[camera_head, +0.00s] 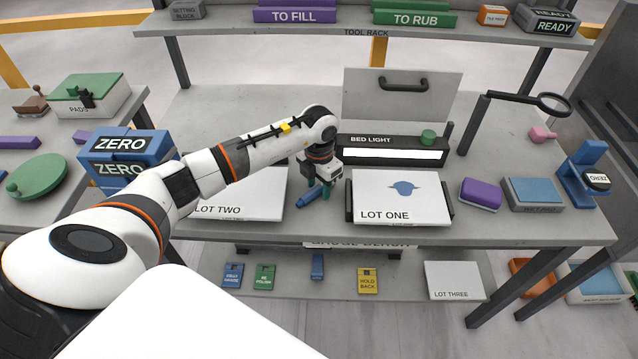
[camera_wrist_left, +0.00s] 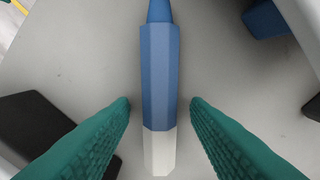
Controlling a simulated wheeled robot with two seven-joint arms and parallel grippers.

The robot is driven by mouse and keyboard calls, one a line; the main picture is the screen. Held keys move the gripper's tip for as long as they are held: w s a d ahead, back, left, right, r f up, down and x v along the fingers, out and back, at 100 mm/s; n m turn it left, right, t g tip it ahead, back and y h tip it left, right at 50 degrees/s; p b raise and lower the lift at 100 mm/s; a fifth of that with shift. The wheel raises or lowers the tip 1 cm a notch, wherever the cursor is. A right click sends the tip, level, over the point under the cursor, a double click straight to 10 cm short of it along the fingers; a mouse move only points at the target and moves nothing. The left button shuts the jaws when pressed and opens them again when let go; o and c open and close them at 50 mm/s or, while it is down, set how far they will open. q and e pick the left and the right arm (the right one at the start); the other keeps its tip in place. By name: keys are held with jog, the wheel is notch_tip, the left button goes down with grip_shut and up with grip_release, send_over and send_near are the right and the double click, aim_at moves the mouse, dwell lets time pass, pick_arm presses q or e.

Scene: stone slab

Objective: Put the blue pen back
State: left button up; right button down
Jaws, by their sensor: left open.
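The blue pen (camera_head: 309,199) lies on the grey bench top between the LOT TWO slab and the LOT ONE slab. In the left wrist view the blue pen (camera_wrist_left: 160,75) has a faceted blue body, a white end and a narrower blue end. My left gripper (camera_head: 326,188) is just over the pen in the head view. Its two green fingers (camera_wrist_left: 160,104) are open on either side of the pen, with a gap on each side. My right gripper is not in view.
The LOT ONE slab (camera_head: 398,200) stands close right of the gripper, with the LOT TWO slab (camera_head: 238,205) to the left. The bed light (camera_head: 358,156) is just behind. A purple block (camera_head: 481,195) and a blue stand (camera_head: 584,178) are farther right.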

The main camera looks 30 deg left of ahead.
aim_at(319, 187)
pick_arm(q)
jog(key=shift+r, duration=0.1)
notch_tip(319, 187, up, 12)
jog(key=b, duration=0.2)
jog(key=shift+b, duration=0.3)
dwell(0.4)
